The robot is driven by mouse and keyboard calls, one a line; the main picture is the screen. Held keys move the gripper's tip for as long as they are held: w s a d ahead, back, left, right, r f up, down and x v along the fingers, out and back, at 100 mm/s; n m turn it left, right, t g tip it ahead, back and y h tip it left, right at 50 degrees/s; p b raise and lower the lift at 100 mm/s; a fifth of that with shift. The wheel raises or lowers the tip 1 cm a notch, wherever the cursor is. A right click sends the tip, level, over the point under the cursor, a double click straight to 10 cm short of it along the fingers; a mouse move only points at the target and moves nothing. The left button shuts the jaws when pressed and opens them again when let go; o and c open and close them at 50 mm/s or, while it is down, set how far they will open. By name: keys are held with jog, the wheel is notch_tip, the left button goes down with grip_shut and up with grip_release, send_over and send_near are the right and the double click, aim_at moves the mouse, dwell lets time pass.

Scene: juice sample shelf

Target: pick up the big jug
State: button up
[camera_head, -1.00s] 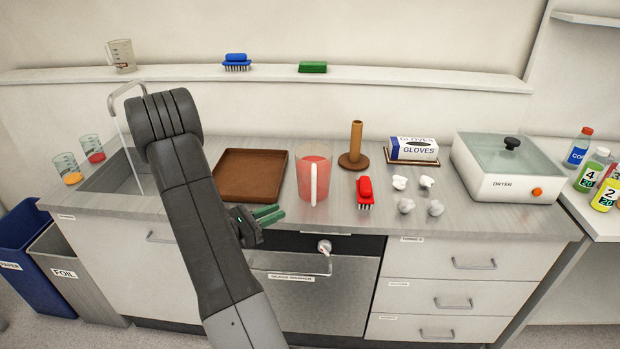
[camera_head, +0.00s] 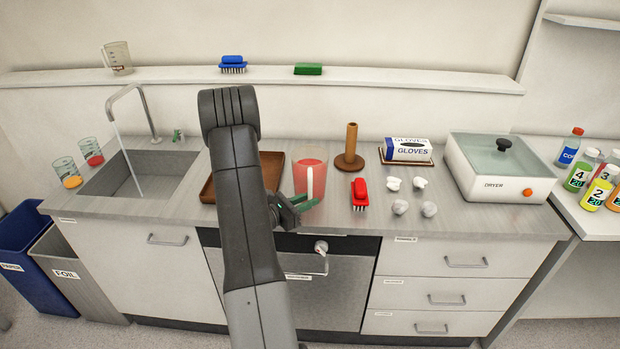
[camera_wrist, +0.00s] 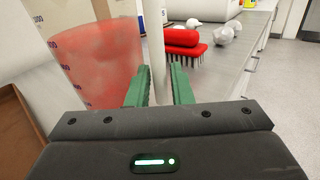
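The big jug (camera_head: 310,172) is a clear jug with red content and a white handle. It stands upright on the counter between the brown tray and the red brush. In the wrist view the jug (camera_wrist: 100,62) fills the left side, and its handle (camera_wrist: 156,50) stands upright between my green fingertips. My gripper (camera_head: 300,205) is at the counter's front edge, at the jug's handle side. In the wrist view my gripper (camera_wrist: 160,85) has its fingers apart, with the handle in or just beyond the gap; contact cannot be told.
The red brush (camera_head: 360,193) lies just right of the jug, with white and grey lumps (camera_head: 400,206) beyond it. The brown tray (camera_head: 272,165) is left, partly behind my arm. A wooden holder (camera_head: 350,150) stands behind. The sink (camera_head: 150,175) has running water.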

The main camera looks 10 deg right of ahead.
jog(key=shift+w+d, duration=0.2)
jog(key=shift+d, duration=0.3)
grip_shut()
jog(key=shift+r, duration=0.1)
